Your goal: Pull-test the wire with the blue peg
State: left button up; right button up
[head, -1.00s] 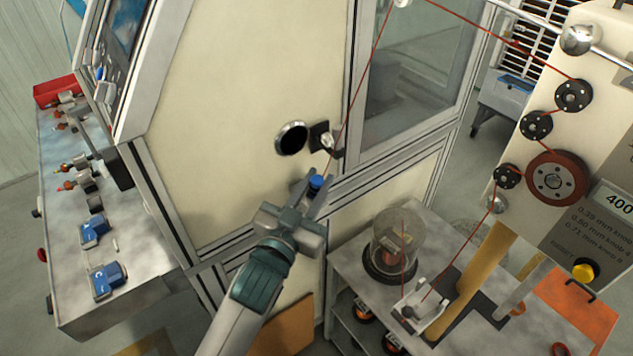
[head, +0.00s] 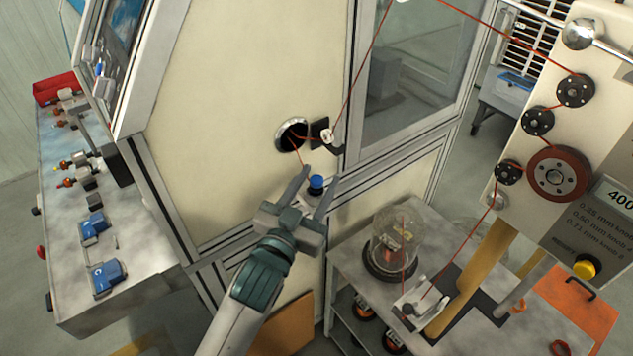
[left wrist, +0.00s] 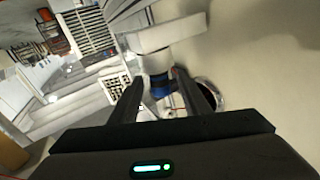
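The blue peg (head: 316,183) stands on the machine's frame below the round port (head: 291,135). My left gripper (head: 314,182) has its fingers apart on either side of the peg, with a visible gap. The left wrist view also shows the blue peg (left wrist: 160,86) between the open fingers (left wrist: 161,92). The red wire (head: 362,75) comes down to the small guide (head: 327,136) beside the port. From there it runs left to the port, and a short length slants down towards a left fingertip. Its end is not clear. My right gripper is out of view.
A wire tensioner (head: 557,174) with several pulleys stands at the right. A clear-covered spool (head: 394,247) sits on a side table (head: 345,265). A control desk (head: 130,270) stands at the left. The cream panel (head: 230,120) around the port is bare.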

pick_arm(q)
jog(key=shift+b+v, duration=0.4)
jog(key=shift+v, duration=0.45)
jog(key=v, duration=1.5)
jog(key=shift+s+a+b, duration=0.2)
jog(key=shift+s+b, duration=0.15)
jog(key=shift+b, duration=0.05)
jog(key=shift+f, duration=0.1)
